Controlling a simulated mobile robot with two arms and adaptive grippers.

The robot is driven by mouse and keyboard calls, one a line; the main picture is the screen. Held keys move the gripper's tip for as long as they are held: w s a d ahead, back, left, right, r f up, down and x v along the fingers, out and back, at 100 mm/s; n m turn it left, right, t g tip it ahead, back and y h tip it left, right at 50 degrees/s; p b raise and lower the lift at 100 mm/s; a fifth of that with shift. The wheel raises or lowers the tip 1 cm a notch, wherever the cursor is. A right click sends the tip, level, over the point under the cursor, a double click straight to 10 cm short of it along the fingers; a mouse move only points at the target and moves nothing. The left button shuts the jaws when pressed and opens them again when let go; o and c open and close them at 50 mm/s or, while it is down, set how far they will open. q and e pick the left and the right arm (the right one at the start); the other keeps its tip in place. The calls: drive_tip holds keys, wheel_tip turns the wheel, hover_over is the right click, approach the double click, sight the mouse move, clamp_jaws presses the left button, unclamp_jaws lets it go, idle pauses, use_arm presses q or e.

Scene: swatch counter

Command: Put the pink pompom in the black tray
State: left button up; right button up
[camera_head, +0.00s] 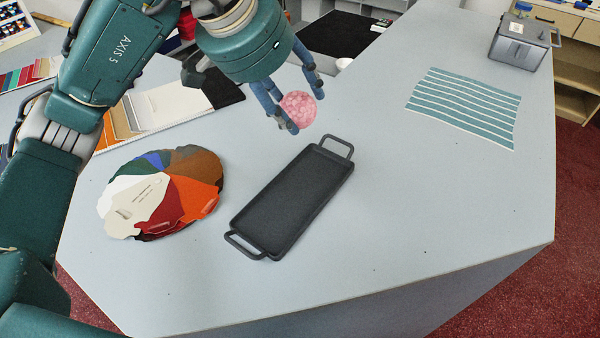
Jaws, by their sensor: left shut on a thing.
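The pink pompom (299,109) is a round, fluffy ball held between the fingers of my left gripper (306,111). My left gripper comes in from the upper left and is shut on the pompom. It appears to hold the pompom above the counter, beyond the far end of the black tray. The black tray (292,202) is a long, shallow rectangle with a loop handle at each end, lying at an angle on the counter. The tray is empty. My right gripper is not in view.
A fan of coloured swatches (143,207) lies left of the tray on the grey counter (420,220). A striped teal cloth (466,105) lies at the right. A grey metal container (521,43) stands at the far right corner.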

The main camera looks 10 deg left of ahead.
use_arm(q)
drive_tip(key=f, duration=0.1)
drive_tip(key=s+f, duration=0.1)
drive_tip(key=f, duration=0.1)
drive_tip(key=shift+s+f+p, duration=0.3)
drive_tip(key=shift+s+p, duration=0.05)
drive_tip(key=shift+p, duration=0.05)
drive_tip(key=f+p, duration=0.1)
drive_tip(key=f, duration=0.4)
drive_tip(key=f+p, duration=0.1)
drive_tip(key=f, duration=0.4)
drive_tip(key=f+p, duration=0.1)
drive_tip(key=f, duration=0.4)
drive_tip(key=shift+w+f, duration=0.15)
drive_tip(key=shift+w, duration=0.2)
drive_tip(key=shift+f+b, duration=0.1)
drive_tip(key=shift+b, duration=0.2)
drive_tip(key=o, duration=1)
drive_tip(key=shift+c, duration=0.2)
